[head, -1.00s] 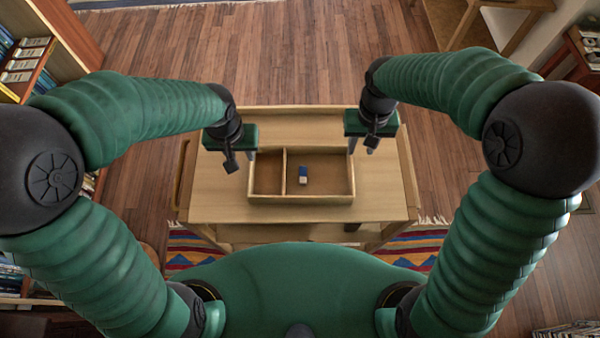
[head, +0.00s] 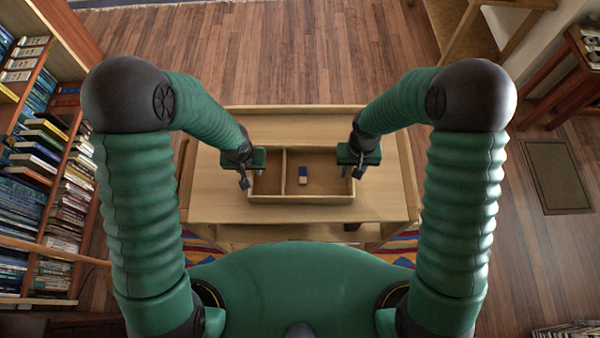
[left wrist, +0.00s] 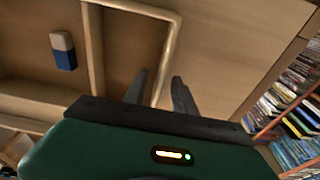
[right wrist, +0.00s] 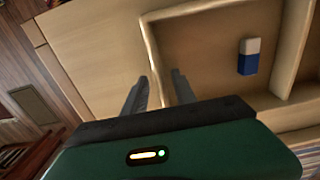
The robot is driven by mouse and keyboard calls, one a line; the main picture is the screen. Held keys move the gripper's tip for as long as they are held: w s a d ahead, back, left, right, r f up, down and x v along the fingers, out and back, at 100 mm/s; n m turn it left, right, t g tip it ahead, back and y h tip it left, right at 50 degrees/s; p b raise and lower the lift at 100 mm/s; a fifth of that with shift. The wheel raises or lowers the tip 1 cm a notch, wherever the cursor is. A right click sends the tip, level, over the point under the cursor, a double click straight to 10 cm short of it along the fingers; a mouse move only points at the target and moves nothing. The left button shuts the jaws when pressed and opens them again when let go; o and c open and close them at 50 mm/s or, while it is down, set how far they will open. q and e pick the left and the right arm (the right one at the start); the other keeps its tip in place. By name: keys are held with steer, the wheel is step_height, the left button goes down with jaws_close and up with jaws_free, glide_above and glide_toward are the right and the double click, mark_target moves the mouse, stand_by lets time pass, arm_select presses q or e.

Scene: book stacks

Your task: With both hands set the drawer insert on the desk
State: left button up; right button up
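The drawer insert (head: 300,199) is a shallow wooden tray with one divider, sitting over the desk (head: 215,205) in the head view. It shows no visible tilt. A blue and white block (head: 303,175) lies in its wider right compartment. My left gripper (head: 246,180) is at the insert's left wall. In the left wrist view, its open fingers (left wrist: 160,92) stand on either side of that wall (left wrist: 170,50). My right gripper (head: 352,173) is at the right wall. In the right wrist view, its open fingers (right wrist: 160,92) straddle that wall (right wrist: 150,50). The fingertips are partly hidden.
The desk has bare top to the left and right of the insert and a raised ledge (head: 300,125) at the back. A full bookshelf (head: 40,190) stands at the left. A striped rug (head: 405,240) lies under the desk. Wooden floor (head: 300,50) is open behind.

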arm_select(q)
jaws_close()
arm_select(e)
jaws_close()
stand_by(1.1)
